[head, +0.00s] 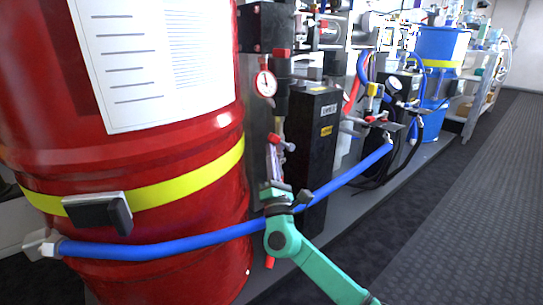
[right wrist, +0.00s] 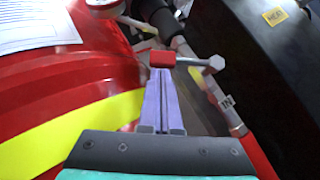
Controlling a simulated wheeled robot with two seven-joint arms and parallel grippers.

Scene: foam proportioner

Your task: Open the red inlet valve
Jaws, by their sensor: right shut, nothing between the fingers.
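The red inlet valve handle (head: 275,140) is on the pipework between the red drum and a black upright box in the head view. In the right wrist view the red handle (right wrist: 162,59) lies just past my fingertips, with a grey stem running right from it to a pale end. A pipe labelled "IN" (right wrist: 228,102) is beside it. My right gripper (head: 273,157) is shut and empty, its fingers pointing up at the handle. In the right wrist view its fingertips (right wrist: 160,75) appear at the handle's lower edge; I cannot tell whether they touch. My left gripper is not in view.
The large red drum (head: 180,175) with a yellow band fills the left. A blue hose (head: 170,247) runs across it, near my right wrist. A gauge (head: 265,84) is above the valve. The black box (head: 313,150) stands close right. Open floor (head: 440,200) lies right.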

